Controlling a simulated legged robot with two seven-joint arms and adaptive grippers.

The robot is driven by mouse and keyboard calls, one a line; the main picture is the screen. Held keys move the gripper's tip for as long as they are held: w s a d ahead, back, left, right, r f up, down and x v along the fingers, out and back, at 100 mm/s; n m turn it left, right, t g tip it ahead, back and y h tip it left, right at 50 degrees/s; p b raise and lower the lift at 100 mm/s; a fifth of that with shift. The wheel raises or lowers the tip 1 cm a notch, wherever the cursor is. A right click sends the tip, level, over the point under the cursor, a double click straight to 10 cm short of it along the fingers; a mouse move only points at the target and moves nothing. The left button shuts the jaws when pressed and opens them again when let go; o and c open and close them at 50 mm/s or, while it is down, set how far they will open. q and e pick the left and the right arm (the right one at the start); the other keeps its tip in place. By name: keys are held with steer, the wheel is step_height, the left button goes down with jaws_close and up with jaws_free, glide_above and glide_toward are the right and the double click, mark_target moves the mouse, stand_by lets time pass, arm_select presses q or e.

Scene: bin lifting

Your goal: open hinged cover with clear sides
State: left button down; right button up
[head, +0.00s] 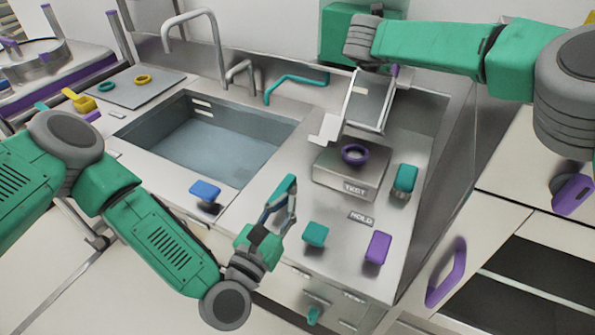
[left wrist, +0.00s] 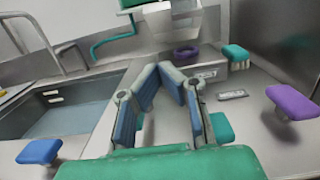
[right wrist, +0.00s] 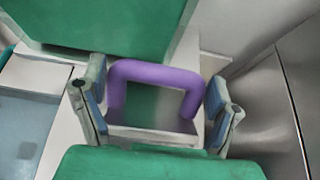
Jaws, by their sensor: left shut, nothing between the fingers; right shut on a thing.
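The hinged cover (head: 368,102) with clear sides stands raised and tilted above the metal test box (head: 346,178). In the head view, that gripper's fingers are mostly hidden behind the arm and cover. My left gripper (head: 289,183) is shut and empty over the counter's front, left of the box.
A sink (head: 205,140) with a tap is at left. A teal bent pipe (head: 295,80) is behind.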

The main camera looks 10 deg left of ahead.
arm_select(q)
glide_toward(316, 140)
steer(key=w+d+f, duration=0.2)
steer(key=w+f, duration=0.2)
steer(key=w, duration=0.1)
arm_select(e)
steer(key=shift+s+a+f, duration=0.15)
steer(key=shift+f, duration=0.3)
arm_select(q)
steer(key=shift+w+d+r, duration=0.15)
steer(key=shift+w+r, duration=0.4)
steer(key=shift+r, duration=0.3)
steer(key=shift+w+d+r, duration=0.15)
steer(key=shift+w+r, duration=0.35)
steer(key=shift+r, duration=0.3)
steer(key=shift+w+r, duration=0.45)
steer(key=shift+r, duration=0.4)
arm_select(e)
steer(key=shift+a+f, duration=0.1)
steer(key=o, duration=1.6)
steer(key=shift+r, duration=0.25)
